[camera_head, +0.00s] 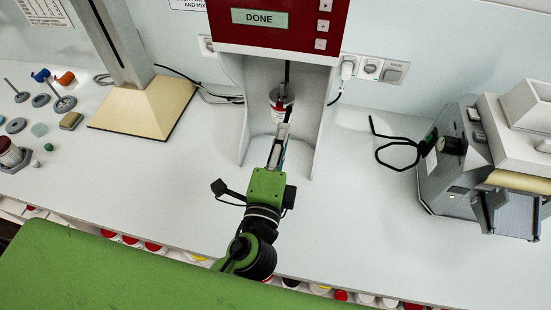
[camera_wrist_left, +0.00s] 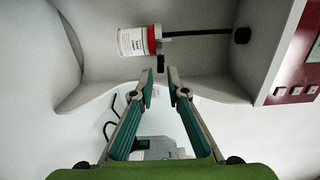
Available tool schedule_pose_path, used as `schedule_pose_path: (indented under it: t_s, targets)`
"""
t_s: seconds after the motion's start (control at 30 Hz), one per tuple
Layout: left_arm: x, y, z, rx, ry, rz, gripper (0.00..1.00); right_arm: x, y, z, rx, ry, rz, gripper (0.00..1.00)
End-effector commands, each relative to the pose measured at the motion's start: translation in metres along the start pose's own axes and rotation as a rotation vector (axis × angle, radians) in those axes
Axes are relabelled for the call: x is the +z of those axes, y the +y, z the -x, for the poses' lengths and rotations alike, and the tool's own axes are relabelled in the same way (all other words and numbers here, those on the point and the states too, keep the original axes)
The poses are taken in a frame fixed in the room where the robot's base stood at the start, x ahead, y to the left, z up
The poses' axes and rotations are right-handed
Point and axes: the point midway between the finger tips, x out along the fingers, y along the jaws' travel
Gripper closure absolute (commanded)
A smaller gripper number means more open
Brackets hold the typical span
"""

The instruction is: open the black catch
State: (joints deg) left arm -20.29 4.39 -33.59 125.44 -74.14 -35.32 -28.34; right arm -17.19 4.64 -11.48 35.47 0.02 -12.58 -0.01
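The black catch (camera_wrist_left: 161,63) is a small dark block at the red-rimmed end of a white-labelled jar (camera_wrist_left: 136,41) in the left wrist view. The jar (camera_head: 275,114) stands inside the grey bay of the red machine (camera_head: 275,48), under a dark vertical rod (camera_head: 287,75). My left gripper (camera_wrist_left: 163,80) is open; its fingertips are on either side of and just short of the catch, with a gap between them. In the head view the left gripper (camera_head: 283,132) reaches into the bay and partly hides the jar. My right gripper is not in view.
The bay's side walls (camera_head: 318,130) stand close on both sides. The machine's display (camera_head: 260,18) reads DONE. A grey device (camera_head: 455,165) is at right with a black cable. A tan-based stand (camera_head: 145,107) and small parts lie at left. The white worktop between is clear.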

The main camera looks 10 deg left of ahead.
Motion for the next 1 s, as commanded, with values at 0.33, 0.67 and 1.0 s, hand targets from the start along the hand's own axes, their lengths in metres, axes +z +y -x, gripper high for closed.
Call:
schedule_pose_path:
  t_s: [0.33,0.67,1.0]
  targets:
    - [0.0,0.001,0.07,0.005,0.001,-0.001,0.85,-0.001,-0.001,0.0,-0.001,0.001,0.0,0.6]
    - [0.0,0.0,0.094,0.001,-0.001,0.0,0.85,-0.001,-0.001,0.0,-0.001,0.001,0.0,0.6]
    - [0.0,0.0,0.094,0.001,-0.001,0.0,0.85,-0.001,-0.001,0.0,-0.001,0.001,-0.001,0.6]
